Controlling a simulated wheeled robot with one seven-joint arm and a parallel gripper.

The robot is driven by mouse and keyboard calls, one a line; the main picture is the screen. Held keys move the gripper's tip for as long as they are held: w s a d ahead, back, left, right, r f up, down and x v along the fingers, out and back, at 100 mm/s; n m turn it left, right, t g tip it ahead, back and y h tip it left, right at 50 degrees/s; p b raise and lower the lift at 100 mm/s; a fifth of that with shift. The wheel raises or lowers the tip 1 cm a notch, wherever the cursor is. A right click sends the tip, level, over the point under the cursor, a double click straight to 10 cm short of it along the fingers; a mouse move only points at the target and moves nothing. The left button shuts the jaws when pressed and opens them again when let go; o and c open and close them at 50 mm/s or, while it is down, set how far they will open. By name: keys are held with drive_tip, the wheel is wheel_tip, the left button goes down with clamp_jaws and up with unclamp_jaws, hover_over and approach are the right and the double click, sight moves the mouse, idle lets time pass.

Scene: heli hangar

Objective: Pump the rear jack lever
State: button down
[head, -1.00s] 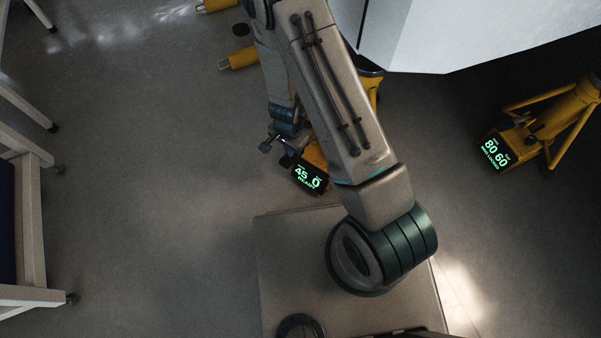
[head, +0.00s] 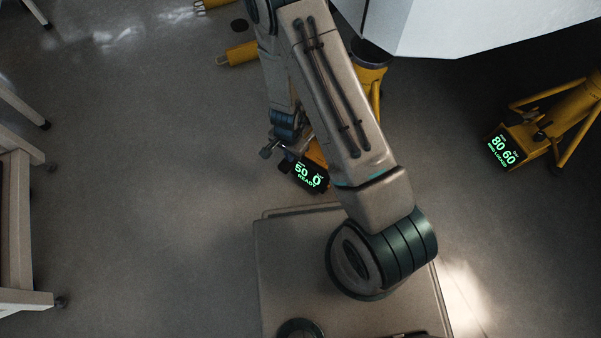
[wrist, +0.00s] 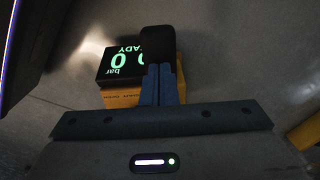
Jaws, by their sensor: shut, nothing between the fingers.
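The near yellow jack (head: 316,150) stands on the floor, partly behind my arm in the head view. Its black display (head: 309,177) reads 50 and 0 with READY in green. The display also shows upside down in the wrist view (wrist: 120,62), above a yellow panel (wrist: 124,97). My gripper (wrist: 161,45) is shut, its blue fingers and dark tips together in front of the display. In the head view my gripper is at the jack's left side, small and partly hidden. I cannot make out the lever clearly or tell whether the fingers touch it.
Another yellow jack (head: 543,128) stands at right, its display (head: 503,151) reading 80 60 and a locked message. A large pale body (head: 480,28) overhangs at top right. Yellow cylinders (head: 240,54) lie upper left. A wheeled frame (head: 20,230) stands at left. Floor between is clear.

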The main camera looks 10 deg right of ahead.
wheel_tip(320, 180, down, 2)
drive_tip(key=shift+b, duration=0.6)
wheel_tip(320, 180, up, 8)
drive_tip(key=p, duration=0.7)
drive_tip(key=shift+r, duration=0.15)
drive_tip(key=shift+r+p, duration=0.1)
drive_tip(key=shift+p, duration=0.45)
idle(1.5)
idle(0.8)
wheel_tip(320, 180, down, 9)
drive_tip(key=b, duration=0.7)
wheel_tip(320, 180, up, 9)
drive_tip(key=p, duration=0.7)
idle(0.6)
